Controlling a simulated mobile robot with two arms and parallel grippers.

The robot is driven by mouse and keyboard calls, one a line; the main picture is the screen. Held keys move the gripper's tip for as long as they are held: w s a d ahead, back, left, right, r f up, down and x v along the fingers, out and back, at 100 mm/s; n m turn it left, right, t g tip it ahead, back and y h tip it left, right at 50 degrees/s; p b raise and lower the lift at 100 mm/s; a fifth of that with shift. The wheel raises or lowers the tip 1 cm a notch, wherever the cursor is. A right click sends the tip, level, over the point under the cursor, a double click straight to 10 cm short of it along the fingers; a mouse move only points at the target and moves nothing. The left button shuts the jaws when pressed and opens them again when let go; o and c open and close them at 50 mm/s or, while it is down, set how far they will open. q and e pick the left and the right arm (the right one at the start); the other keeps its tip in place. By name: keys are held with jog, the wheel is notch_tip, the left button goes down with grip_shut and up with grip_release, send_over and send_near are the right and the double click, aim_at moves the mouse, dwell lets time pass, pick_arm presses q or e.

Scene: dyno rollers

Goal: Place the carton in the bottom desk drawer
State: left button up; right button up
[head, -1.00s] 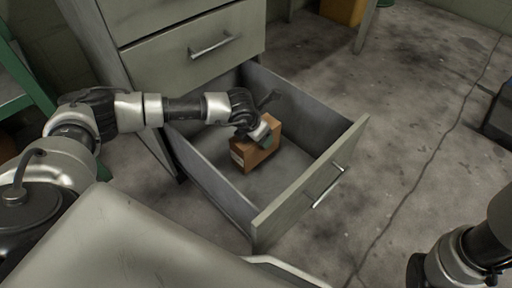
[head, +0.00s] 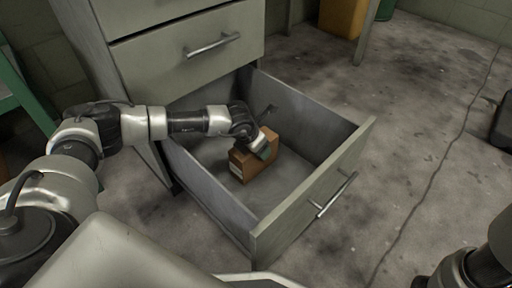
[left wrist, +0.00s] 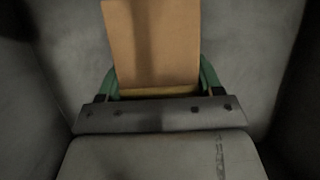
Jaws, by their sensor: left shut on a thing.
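The brown carton (head: 240,163) is inside the open bottom desk drawer (head: 290,193), near its middle. My left gripper (head: 266,152) reaches down into the drawer and is shut on the carton. In the left wrist view the carton (left wrist: 155,45) sits between the two green fingertips, with the drawer floor around it. I cannot tell whether the carton's underside touches the drawer floor. My right arm shows at the lower right edge of the head view, but its gripper is outside the picture.
The drawer's side walls and front panel, with a metal handle (head: 336,195), surround the carton. A closed drawer (head: 185,55) is above. The concrete floor at the right is mostly clear.

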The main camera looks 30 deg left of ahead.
pick_arm(q)
jog(key=o, duration=1.1)
jog(key=shift+f, duration=0.1)
jog(key=shift+s+r+p, duration=0.1)
jog(key=shift+r+p, duration=0.25)
jog(key=shift+r, duration=0.15)
jog(key=p+v, duration=0.6)
jog(key=v, duration=0.4)
jog(key=shift+s+a+r+p, duration=0.1)
jog(key=shift+r+p, duration=0.15)
jog(key=shift+p, duration=0.1)
jog(key=shift+s+r, duration=0.15)
jog(key=shift+r, duration=0.05)
